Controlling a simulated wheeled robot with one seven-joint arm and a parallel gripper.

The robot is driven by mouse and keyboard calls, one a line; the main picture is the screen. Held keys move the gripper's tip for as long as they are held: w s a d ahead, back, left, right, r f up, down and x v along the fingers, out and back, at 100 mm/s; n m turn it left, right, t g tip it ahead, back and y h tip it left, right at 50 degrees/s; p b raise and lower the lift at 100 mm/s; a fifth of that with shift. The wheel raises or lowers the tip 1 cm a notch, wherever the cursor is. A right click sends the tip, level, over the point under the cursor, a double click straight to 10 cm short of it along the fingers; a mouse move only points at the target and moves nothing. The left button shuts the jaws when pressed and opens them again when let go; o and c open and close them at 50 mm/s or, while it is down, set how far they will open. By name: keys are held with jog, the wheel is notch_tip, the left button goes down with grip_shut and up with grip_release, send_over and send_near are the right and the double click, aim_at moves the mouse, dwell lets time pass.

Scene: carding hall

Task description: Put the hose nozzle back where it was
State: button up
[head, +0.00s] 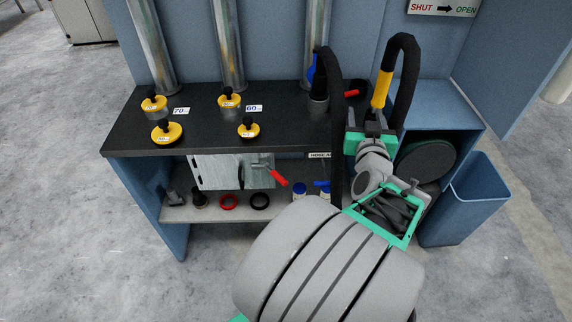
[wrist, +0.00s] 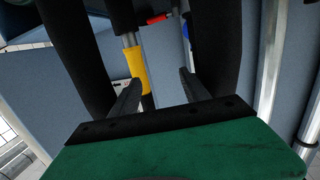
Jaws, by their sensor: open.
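The hose nozzle (head: 381,88) shows a yellow grip with a grey metal part and black hose arching over at its top. It stands nearly upright just above my gripper (head: 366,118) in the head view. In the wrist view, my gripper (wrist: 162,80) has its two dark fingers apart. The yellow grip of the nozzle (wrist: 137,66) shows by the left finger, which hides its lower end. I cannot tell whether they touch. A label (head: 320,155), seemingly about the hose, is on the bench's front edge, partly hidden by black hose or tubing (head: 336,115).
The dark bench top (head: 200,128) carries several yellow knobbed discs (head: 166,133). Metal pipes (head: 229,45) rise behind. A red handle (head: 351,93) is close left of my gripper. The shelf below (head: 215,211) holds rings and small items. A blue bin (head: 470,195) stands right.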

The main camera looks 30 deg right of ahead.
jog(key=w+a+f+n+g+y, duration=0.1)
jog(key=w+a+f+n+y, duration=0.3)
jog(key=a, duration=0.6)
jog(key=w+a+f+n+g+y, duration=0.1)
jog(key=w+a+f+n+y, duration=0.1)
jog(key=w+a+y, duration=0.5)
jog(key=s+a+f+n+g, duration=0.1)
jog(key=s+a+g, duration=0.3)
jog(key=a, duration=0.5)
jog(key=s+a+f+g, duration=0.1)
jog(key=s+a+g, duration=0.2)
jog(key=s+a, duration=0.5)
jog(key=shift+s+a+f+n+g, duration=0.15)
jog(key=shift+a+n+g, duration=0.25)
jog(key=shift+a, duration=0.2)
